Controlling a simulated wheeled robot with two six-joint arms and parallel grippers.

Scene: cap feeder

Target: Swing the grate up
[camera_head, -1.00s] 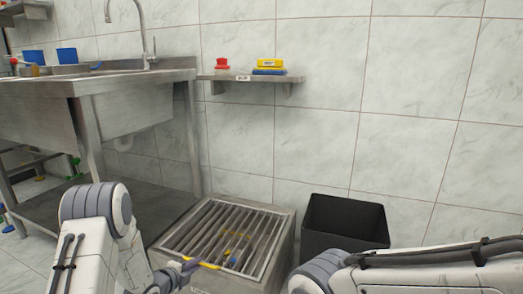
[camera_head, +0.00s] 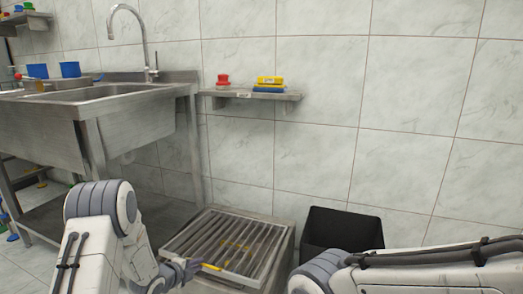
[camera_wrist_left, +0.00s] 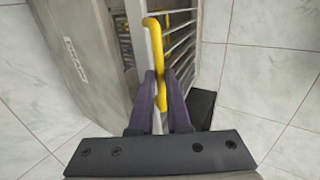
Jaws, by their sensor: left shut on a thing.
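The slatted metal grate (camera_head: 247,266) sits over a metal floor box (camera_head: 283,262), its front edge lifted a little. In the left wrist view a gap shows between the grate's edge bar (camera_wrist_left: 155,42) and the box wall (camera_wrist_left: 85,62). A yellow handle (camera_head: 212,267) is on the grate's front edge. My left gripper (camera_head: 195,266) is shut on this handle; the left wrist view shows the purple fingers (camera_wrist_left: 160,80) on either side of the yellow handle (camera_wrist_left: 155,28). My right gripper is out of view; only its arm shows at lower right.
A black bin (camera_head: 341,229) stands right of the box. A steel sink table (camera_head: 100,125) stands at the left. A wall shelf (camera_head: 250,96) above holds a red cap (camera_head: 223,80) and yellow and blue pieces (camera_head: 269,83). Yellow items lie under the grate.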

